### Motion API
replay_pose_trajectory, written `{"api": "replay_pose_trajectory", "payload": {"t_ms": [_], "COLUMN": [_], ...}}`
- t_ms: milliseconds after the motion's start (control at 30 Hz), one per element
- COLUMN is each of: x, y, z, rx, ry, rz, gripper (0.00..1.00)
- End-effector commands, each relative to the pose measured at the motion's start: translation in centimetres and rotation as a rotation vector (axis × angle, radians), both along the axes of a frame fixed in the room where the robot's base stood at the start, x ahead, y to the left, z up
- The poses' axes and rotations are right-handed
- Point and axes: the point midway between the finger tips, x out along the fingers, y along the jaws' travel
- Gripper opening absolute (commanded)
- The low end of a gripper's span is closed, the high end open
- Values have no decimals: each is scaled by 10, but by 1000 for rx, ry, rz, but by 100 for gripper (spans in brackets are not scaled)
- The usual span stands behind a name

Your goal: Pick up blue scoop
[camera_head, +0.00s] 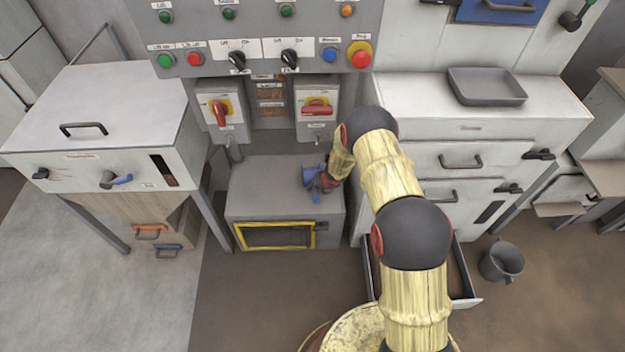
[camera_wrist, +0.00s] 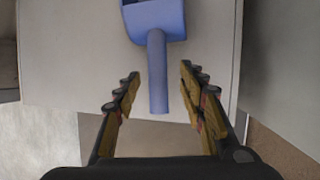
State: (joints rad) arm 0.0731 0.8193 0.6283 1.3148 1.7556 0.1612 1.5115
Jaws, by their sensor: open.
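The blue scoop (camera_head: 309,179) lies on top of a low grey box-shaped unit (camera_head: 262,187) in the middle of the head view. In the wrist view the blue scoop (camera_wrist: 157,55) has its bowl at the top and its handle pointing down toward me. My gripper (camera_wrist: 160,88) is open, with one finger on each side of the handle and a gap on both sides. In the head view my gripper (camera_head: 326,184) is beside the scoop and partly covers it.
A control panel (camera_head: 270,50) with buttons and two red-handled switches stands behind the low unit. A white drawer cabinet (camera_head: 470,130) with a grey tray (camera_head: 487,86) is on the right. An open drawer (camera_head: 462,280) and a grey bucket (camera_head: 501,262) are at lower right.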

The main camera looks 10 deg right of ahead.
Motion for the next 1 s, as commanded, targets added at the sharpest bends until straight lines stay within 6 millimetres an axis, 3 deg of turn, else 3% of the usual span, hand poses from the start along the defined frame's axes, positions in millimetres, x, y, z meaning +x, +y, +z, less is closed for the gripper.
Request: {"api": "replay_pose_trajectory", "payload": {"t_ms": [100, 300, 633, 1000], "x": [7, 16, 18, 18], "y": [4, 8, 8, 8], "z": [-19, -35, -36, -37], "rx": [0, -1, 0, 0], "ry": [3, 2, 0, 0], "rz": [2, 3, 3, 3], "gripper": [41, 41, 40, 19]}}
